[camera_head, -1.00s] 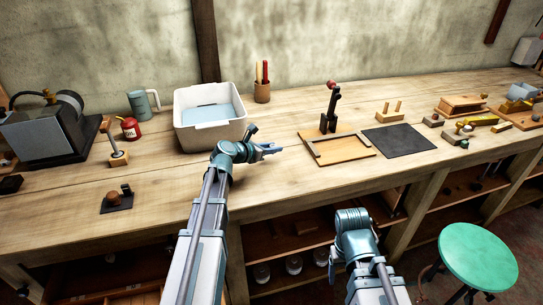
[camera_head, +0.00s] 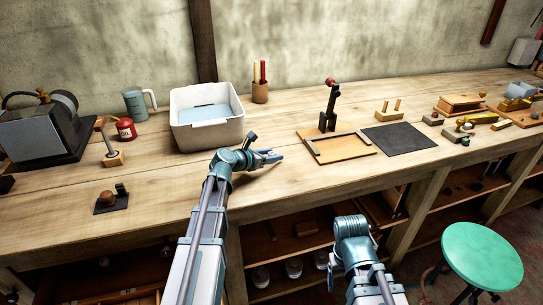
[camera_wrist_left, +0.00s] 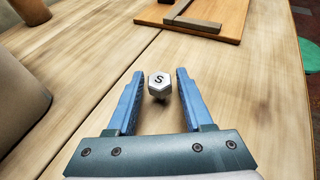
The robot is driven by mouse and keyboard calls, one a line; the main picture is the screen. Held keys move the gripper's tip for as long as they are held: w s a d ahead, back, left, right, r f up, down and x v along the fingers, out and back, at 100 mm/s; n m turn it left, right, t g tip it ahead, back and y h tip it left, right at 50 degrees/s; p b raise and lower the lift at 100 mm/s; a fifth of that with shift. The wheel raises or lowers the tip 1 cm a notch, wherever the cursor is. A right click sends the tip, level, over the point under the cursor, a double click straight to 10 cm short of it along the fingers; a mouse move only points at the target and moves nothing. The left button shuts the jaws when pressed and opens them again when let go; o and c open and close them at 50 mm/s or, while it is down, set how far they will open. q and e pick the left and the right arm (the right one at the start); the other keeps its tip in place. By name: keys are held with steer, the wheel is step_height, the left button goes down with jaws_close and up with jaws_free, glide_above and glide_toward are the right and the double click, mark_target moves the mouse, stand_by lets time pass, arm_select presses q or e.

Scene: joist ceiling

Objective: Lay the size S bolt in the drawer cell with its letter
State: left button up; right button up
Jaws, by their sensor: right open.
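The size S bolt (camera_wrist_left: 158,84) shows in the left wrist view as a pale hexagonal head with a dark S facing up. It sits between the fingertips of my left gripper (camera_wrist_left: 160,88), with gaps to both fingers. In the head view my left gripper (camera_head: 272,157) is low over the bench near its front edge and hides the bolt. My right gripper (camera_head: 332,277) shows only in small part below its wrist, beneath the bench's front edge, away from the bolt. No lettered drawer cell can be made out.
A white bin (camera_head: 207,133) stands behind my left gripper. A wooden board with a raised edge (camera_head: 345,152) and a dark mat (camera_head: 400,139) lie to its right. A green stool (camera_head: 480,255) stands at front right.

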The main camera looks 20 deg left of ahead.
arm_select(q)
steer(key=shift+o, duration=0.4)
steer(key=shift+r, duration=0.1)
arm_select(e)
steer(key=shift+r, duration=0.1)
arm_select(q)
steer(key=shift+r+p, duration=0.25)
steer(key=shift+p, duration=0.05)
steer(key=p+v, duration=0.4)
steer(key=v, duration=0.6)
steer(key=shift+s+a, duration=0.15)
steer(key=shift+s, duration=0.2)
steer(key=shift+s+a+r, duration=0.15)
steer(key=shift+s+a, duration=0.15)
steer(key=shift+s, duration=0.2)
arm_select(e)
step_height(320, 180, up, 5)
steer(key=shift+f, duration=0.15)
steer(key=shift+c, duration=0.4)
